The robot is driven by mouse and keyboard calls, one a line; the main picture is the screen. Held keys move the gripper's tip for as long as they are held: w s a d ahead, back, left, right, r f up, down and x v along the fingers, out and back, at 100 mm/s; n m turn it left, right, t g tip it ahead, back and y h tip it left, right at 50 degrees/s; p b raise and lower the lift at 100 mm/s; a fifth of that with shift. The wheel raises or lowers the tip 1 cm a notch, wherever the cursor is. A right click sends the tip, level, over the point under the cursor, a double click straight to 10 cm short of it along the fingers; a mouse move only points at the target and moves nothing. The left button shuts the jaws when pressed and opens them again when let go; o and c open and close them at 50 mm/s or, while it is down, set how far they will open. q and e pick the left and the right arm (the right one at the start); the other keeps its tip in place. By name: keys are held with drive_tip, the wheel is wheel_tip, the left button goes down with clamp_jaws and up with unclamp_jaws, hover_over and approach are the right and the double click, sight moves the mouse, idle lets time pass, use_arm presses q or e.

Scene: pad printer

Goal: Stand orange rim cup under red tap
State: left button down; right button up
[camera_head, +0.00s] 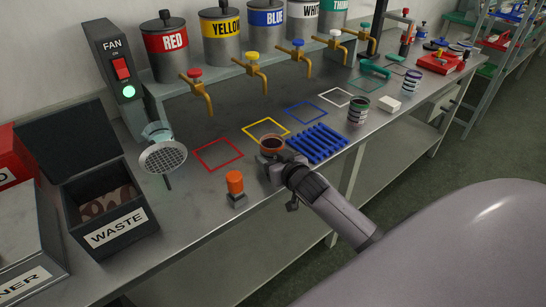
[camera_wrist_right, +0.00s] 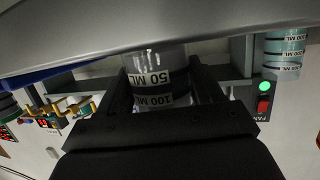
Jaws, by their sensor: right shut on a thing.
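The orange rim cup (camera_head: 271,141) is in my right gripper (camera_head: 270,160), in front of the yellow square outline. The right wrist view shows the cup's clear wall (camera_wrist_right: 150,60) with 50 ML and 100 ML labels between the dark fingers of my right gripper (camera_wrist_right: 160,95). I cannot tell whether its base touches the bench. The red tap (camera_head: 196,83) hangs from the RED tank (camera_head: 168,45), farther back and to the left of the cup. The red square outline (camera_head: 199,147) on the bench below it is empty. My left gripper is not in view.
An orange-capped item (camera_head: 235,186) stands left of my right gripper. A round strainer (camera_head: 163,157) and the WASTE bin (camera_head: 112,220) are farther left. A blue rack (camera_head: 318,143) lies close on the right. The bench between cup and red square looks clear.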

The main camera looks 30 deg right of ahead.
drive_tip(key=o, duration=1.1)
drive_tip(key=shift+f, duration=0.1)
